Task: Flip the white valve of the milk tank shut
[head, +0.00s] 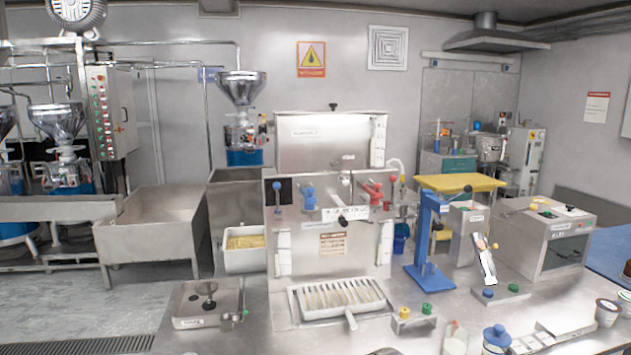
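I cannot make out for sure which vessel is the milk tank, as the labels are too small to read. A small steel tank with a label (462,232) stands on the right part of the counter, just right of a blue stand (430,245). A white, tilted, elongated part (487,264) is at its front right; I cannot tell whether it is the valve. The central steel machine (333,245) carries a blue handle (308,196) on its left and a red handle (373,191) on its right. My gripper is not in view.
A tray with a grate (340,297) lies before the central machine. A two-button box (500,293) sits in front of the small tank, and a steel box machine (553,238) stands to its right. Jars (497,338) and cups (607,313) line the front right edge.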

